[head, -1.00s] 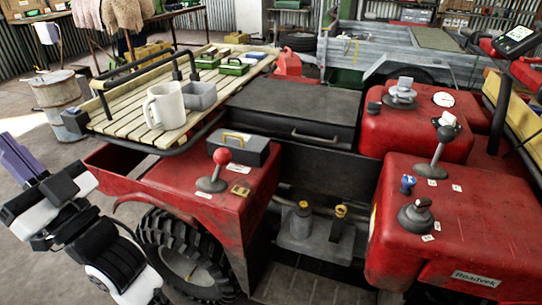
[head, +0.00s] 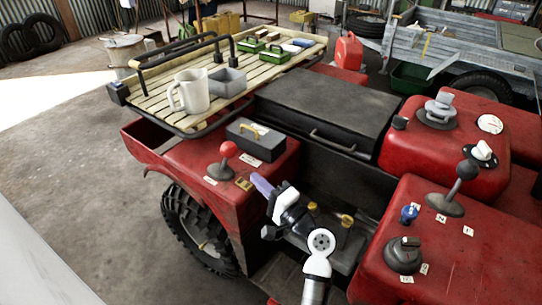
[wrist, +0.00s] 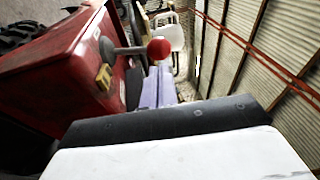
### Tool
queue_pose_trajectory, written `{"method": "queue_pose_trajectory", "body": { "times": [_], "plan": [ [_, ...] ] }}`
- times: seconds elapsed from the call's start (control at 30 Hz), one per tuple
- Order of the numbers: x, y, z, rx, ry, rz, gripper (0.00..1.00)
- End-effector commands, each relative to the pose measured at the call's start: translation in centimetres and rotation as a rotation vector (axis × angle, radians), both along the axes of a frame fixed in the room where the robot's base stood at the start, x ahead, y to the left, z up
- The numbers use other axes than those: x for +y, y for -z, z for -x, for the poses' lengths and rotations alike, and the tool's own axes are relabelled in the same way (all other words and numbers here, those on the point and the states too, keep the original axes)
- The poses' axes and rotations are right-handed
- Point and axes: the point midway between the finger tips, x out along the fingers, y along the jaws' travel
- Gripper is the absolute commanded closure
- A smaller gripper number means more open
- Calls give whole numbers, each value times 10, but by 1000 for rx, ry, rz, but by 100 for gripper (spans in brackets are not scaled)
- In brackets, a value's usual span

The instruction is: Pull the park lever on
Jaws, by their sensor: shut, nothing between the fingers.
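A lever with a red ball knob (head: 228,149) rises from a grey round base on the red left fender, with small label plates beside it. I cannot read which one is marked park. My gripper (head: 262,184) is shut and empty, its purple fingers pointing up and left toward the red-knobbed lever, to the right of it. In the wrist view the red knob (wrist: 158,50) shows just beyond the shut fingertips (wrist: 160,78); I cannot tell whether they touch.
A grey toolbox (head: 256,139) stands close behind the red-knobbed lever. A slatted rack (head: 150,98) holds a white mug (head: 189,92) and a grey bin (head: 228,82). A black box (head: 325,105) lies behind my arm. Grey and blue knobs sit on the right housing.

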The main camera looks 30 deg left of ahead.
Motion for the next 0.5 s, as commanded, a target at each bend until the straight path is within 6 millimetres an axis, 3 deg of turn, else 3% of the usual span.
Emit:
{"method": "queue_pose_trajectory", "body": {
  "times": [0.5],
  "plan": [
    [-9, 7, 4, 64, -37, -23, 100]
  ]
}}
